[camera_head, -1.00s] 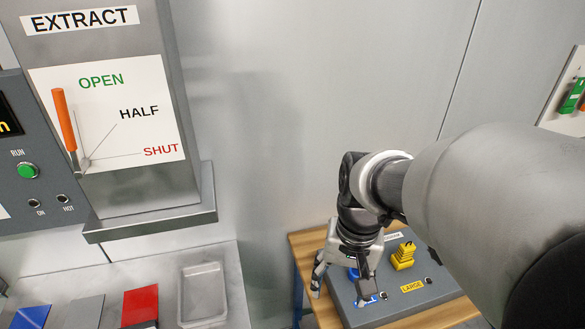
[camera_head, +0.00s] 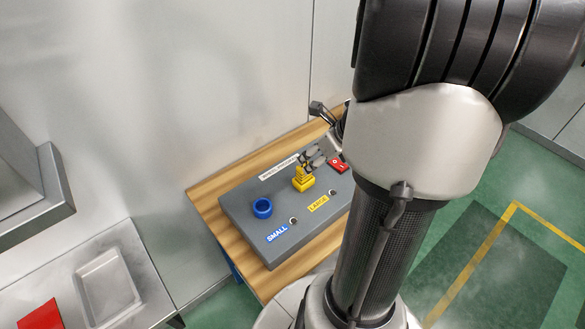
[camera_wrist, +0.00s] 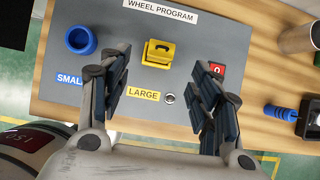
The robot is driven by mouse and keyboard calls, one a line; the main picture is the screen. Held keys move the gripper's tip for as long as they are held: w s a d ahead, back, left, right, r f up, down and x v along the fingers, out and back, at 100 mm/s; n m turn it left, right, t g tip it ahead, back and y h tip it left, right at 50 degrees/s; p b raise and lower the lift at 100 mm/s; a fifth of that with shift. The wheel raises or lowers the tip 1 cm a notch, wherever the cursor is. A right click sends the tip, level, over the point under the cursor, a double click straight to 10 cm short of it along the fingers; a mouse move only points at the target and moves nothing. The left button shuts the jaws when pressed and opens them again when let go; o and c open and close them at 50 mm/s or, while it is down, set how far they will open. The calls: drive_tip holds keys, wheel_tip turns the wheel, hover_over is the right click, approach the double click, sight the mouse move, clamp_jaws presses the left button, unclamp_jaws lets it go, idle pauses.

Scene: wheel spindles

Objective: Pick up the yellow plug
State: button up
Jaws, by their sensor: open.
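The yellow plug (camera_head: 303,179) stands on the grey panel (camera_head: 237,222), above the yellow LARGE label. In the wrist view the yellow plug (camera_wrist: 158,53) shows from above, beyond my fingertips and roughly midway between them. My gripper (camera_wrist: 160,85) is open and empty, with a finger on each side of the LARGE label in the picture. In the head view my gripper (camera_head: 325,152) is partly hidden behind my arm, close to the plug at its upper right.
A blue ring-shaped piece (camera_wrist: 81,40) sits left of the plug, above the SMALL label. A red switch (camera_wrist: 217,69) is close to the right finger. A blue-handled item (camera_wrist: 281,113) and a brown cylinder (camera_wrist: 297,39) are on the wooden table (camera_wrist: 262,75) at right.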

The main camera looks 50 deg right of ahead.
sight(304, 165)
drive_tip(key=b+x, duration=0.4)
drive_tip(key=x, duration=0.6)
drive_tip(key=shift+s+d+b, duration=0.1)
drive_tip(key=shift+s+b, duration=0.1)
drive_tip(key=shift+b, duration=0.15)
drive_tip(key=shift+w+f, duration=0.3)
drive_tip(key=shift+r, duration=0.1)
drive_tip(key=shift+c, duration=0.4)
drive_tip(key=c, duration=1.1)
